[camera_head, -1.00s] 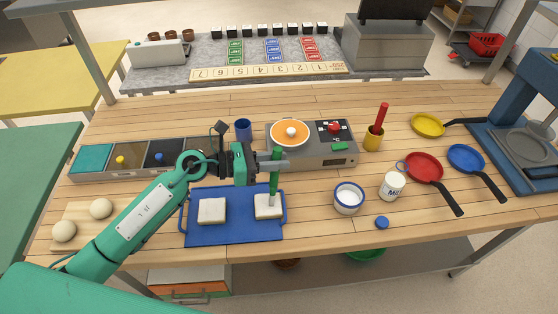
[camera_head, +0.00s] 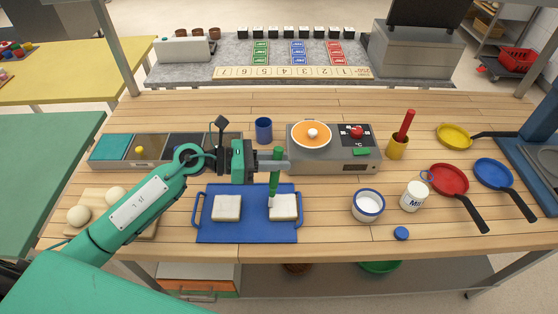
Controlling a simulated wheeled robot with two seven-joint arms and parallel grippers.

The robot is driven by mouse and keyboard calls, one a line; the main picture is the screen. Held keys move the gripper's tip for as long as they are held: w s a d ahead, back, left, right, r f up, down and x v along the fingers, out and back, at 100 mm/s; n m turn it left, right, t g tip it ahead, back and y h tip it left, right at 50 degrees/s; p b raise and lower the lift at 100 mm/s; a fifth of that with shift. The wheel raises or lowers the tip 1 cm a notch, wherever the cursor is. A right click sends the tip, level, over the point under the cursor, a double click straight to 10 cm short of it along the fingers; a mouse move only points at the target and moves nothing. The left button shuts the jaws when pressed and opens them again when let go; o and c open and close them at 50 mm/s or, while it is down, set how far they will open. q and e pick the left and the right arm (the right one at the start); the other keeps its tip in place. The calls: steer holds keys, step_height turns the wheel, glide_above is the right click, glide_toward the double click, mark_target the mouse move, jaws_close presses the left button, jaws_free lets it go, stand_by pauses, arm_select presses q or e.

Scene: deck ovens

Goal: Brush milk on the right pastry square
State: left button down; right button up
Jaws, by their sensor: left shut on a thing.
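My left gripper (camera_head: 276,166) is shut on a green brush (camera_head: 275,181), held upright with its bristles down. The bristle end is at the left edge of the right pastry square (camera_head: 287,208); I cannot tell whether it touches. The left pastry square (camera_head: 227,208) lies apart on the same blue tray (camera_head: 247,234). A white bowl with a blue rim (camera_head: 367,207) holds something white, right of the tray. A white jar with milk lettering (camera_head: 413,196) stands beside it. My right gripper is not in view.
A blue lid (camera_head: 401,233) lies before the jar. Pans lie at right, dough balls (camera_head: 79,215) at left.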

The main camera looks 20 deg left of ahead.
mark_target(276, 149)
arm_select(q)
steer(key=shift+r, duration=0.1)
